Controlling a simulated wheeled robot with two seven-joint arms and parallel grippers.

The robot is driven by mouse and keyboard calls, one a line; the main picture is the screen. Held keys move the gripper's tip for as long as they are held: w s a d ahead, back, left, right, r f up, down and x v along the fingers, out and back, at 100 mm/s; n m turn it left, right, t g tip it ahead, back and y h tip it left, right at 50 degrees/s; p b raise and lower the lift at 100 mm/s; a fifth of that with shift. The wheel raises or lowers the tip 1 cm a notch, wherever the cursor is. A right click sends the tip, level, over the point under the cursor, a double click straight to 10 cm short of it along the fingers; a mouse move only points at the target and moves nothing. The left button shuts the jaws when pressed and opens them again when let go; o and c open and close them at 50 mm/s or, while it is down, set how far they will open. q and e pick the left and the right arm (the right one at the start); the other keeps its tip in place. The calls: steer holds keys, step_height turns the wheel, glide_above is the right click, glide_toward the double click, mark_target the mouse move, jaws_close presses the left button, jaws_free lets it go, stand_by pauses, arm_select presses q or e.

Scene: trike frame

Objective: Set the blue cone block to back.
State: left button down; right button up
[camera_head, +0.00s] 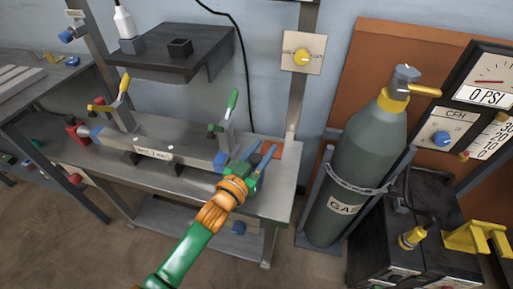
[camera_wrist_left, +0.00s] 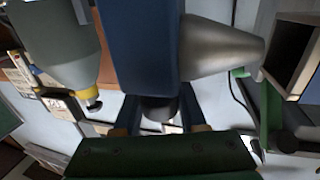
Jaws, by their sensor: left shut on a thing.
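In the left wrist view, the blue cone block (camera_wrist_left: 142,45) is large and close, with its silver cone (camera_wrist_left: 218,50) pointing right. My left gripper (camera_wrist_left: 160,112) is shut on the block, one finger on each side. In the head view my left gripper (camera_head: 258,157) is over the right end of the bench, close to the green-handled clamp (camera_head: 231,104). The held block is hard to tell from the blue fingers there. A long grey tube (camera_head: 165,146) with a white label lies along the bench. My right gripper is not in view.
A grey gas cylinder (camera_head: 357,160) stands right of the bench.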

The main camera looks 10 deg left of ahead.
mark_target(254, 165)
arm_select(q)
steer(key=shift+d, duration=0.1)
steer(key=c, duration=0.7)
jaws_free()
steer(key=shift+o, duration=1.2)
steer(key=shift+d, duration=0.25)
steer(key=shift+a, duration=0.1)
steer(key=shift+s+a, duration=0.1)
steer(key=shift+s, duration=0.2)
steer(key=p+v, duration=0.1)
steer(key=v, duration=0.5)
steer(key=shift+s, duration=0.3)
steer(key=shift+a, duration=0.1)
